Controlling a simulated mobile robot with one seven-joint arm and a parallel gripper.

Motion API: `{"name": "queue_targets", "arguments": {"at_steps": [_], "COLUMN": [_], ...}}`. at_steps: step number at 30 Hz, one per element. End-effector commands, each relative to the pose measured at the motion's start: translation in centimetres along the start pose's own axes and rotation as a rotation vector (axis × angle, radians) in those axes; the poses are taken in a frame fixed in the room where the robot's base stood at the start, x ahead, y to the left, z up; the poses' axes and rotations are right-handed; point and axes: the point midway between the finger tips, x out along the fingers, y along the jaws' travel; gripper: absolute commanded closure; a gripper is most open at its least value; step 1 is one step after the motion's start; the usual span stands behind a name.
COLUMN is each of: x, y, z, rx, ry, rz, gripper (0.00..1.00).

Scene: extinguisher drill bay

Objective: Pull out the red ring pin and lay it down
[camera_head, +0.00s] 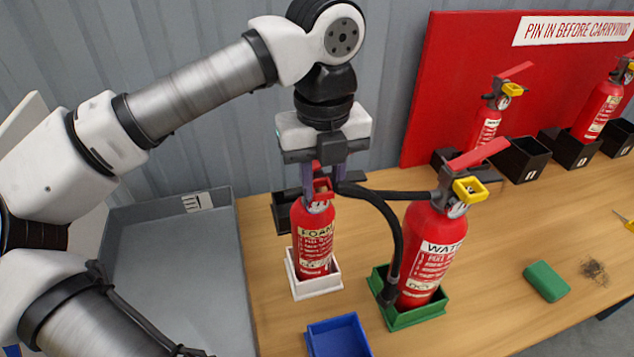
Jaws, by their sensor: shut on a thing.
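A red fire extinguisher labelled FOAM (314,240) stands upright in a white holder (294,281). The red ring pin (322,190) shows at its head. My gripper (323,190) points down over this head, one finger on each side of the red ring, and is shut on it. The fingers partly hide the extinguisher's head, and I cannot tell how far the pin sits in it. A larger extinguisher with a WATER label (430,250) stands to the right in a green holder (418,315). It has a yellow ring (468,190) and a black hose.
A blue tray (338,338) lies at the table's front. A grey bin (180,270) is at left. A green block (545,281) and a dark scribble-like patch (594,270) are at right. Black holders (522,158) and more extinguishers stand behind, before a red board (450,80).

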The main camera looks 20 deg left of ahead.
Motion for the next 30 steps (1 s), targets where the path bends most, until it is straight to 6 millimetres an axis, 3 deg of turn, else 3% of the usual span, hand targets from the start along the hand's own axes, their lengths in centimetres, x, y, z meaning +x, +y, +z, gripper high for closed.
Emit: {"name": "queue_targets", "arguments": {"at_steps": [30], "x": [0.4], "y": [0.0], "z": [-4.1], "rx": [0.002], "ry": [0.006], "rz": [0.004], "gripper": [0.98]}}
